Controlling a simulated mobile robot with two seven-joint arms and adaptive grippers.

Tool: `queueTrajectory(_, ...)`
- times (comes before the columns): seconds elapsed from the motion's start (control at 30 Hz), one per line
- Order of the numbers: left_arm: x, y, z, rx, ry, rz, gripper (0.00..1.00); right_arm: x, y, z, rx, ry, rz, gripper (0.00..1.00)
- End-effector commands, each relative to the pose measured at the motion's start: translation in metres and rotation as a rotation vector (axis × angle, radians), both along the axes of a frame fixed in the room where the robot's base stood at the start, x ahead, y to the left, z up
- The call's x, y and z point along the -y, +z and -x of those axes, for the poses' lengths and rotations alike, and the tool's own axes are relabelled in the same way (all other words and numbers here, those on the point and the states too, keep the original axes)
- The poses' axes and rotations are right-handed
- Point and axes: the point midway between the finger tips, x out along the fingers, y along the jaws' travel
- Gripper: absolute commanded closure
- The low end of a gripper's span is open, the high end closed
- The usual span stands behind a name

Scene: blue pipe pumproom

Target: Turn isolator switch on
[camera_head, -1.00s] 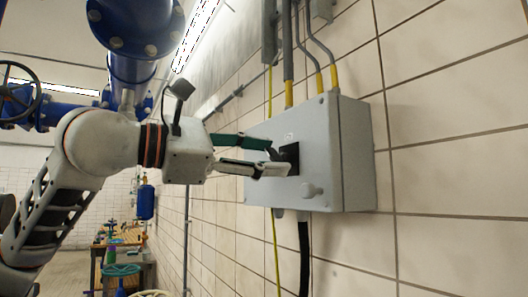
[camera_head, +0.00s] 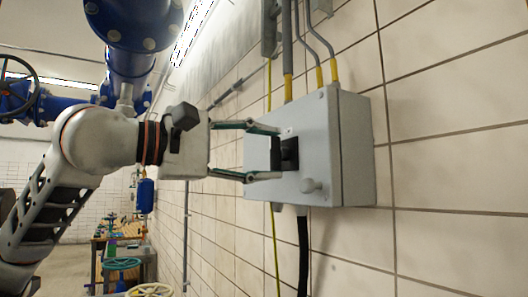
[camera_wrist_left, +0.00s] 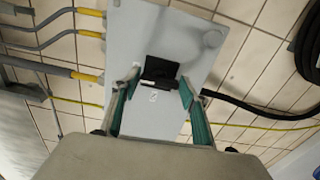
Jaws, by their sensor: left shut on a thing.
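The isolator switch is a black handle (camera_head: 289,153) on the front of a grey wall box (camera_head: 320,188). My left gripper (camera_head: 264,152) reaches it from the left, with one green-padded finger above the handle and one below. In the left wrist view the black handle (camera_wrist_left: 160,70) lies between the two fingertips (camera_wrist_left: 159,84), and the gripper is shut on it. The fingers partly hide the box front, and I cannot read the handle's exact setting. My right gripper is not in view.
Grey conduits (camera_head: 287,50) run up from the box, and a black cable (camera_head: 303,255) hangs below. A blue pipe (camera_head: 130,25) is close above my left arm.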

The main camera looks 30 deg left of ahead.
Motion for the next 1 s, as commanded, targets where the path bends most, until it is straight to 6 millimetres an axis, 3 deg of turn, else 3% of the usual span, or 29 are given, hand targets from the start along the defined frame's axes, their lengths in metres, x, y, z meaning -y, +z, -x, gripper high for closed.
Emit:
queueTrajectory(0.67, 0.0004, -0.0005, 0.0001, 0.030, 0.000, -0.052, 0.77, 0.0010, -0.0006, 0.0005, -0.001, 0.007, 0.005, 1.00)
queueTrajectory(0.7, 0.0004, -0.0005, 0.0001, 0.030, -0.001, -0.051, 0.45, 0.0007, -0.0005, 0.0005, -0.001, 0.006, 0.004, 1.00)
queueTrajectory(0.73, 0.0004, -0.0005, 0.0001, 0.030, -0.001, -0.051, 0.39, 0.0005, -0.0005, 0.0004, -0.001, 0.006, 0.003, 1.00)
queueTrajectory(1.0, 0.0002, -0.0004, 0.0000, 0.029, 0.000, -0.049, 0.39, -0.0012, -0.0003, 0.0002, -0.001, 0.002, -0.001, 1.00)
